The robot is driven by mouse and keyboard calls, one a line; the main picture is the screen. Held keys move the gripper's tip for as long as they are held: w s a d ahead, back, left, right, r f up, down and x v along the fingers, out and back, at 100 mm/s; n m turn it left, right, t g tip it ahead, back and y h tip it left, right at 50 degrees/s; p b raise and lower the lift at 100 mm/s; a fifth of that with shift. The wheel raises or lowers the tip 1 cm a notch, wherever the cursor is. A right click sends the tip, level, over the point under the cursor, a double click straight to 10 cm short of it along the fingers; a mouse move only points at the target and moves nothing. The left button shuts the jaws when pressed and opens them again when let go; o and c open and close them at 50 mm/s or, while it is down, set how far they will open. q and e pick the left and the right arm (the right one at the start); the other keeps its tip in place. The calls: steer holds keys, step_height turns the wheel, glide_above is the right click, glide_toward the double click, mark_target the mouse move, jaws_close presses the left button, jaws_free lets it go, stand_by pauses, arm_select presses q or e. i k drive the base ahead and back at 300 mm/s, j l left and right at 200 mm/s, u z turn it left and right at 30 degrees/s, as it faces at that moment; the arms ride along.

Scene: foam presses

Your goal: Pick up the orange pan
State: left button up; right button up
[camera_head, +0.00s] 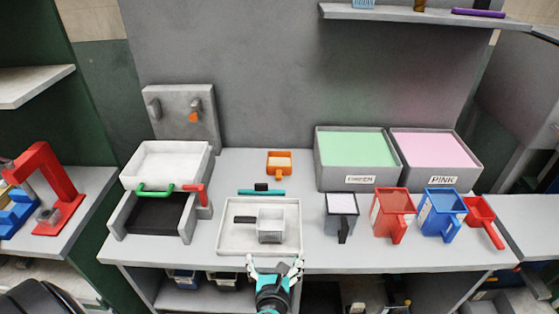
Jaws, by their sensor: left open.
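The orange pan (279,168) is small and sits at the back middle of the grey bench, near the wall. My left gripper (274,264) is at the bottom middle, at the bench's front edge, with its fingers spread and nothing between them. It is well short of the orange pan, with the white tray (228,246) between them in the picture. My right gripper is not in view.
A grey pan (271,226) sits in the white tray. A teal tool (261,192) lies behind it. Red (390,213) and blue (438,213) jugs stand right, before green (352,143) and pink (436,143) bins. A press (165,163) stands left.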

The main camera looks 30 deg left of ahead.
mark_target(278, 163)
steer(key=i+j, duration=0.55)
steer(key=i, duration=0.2)
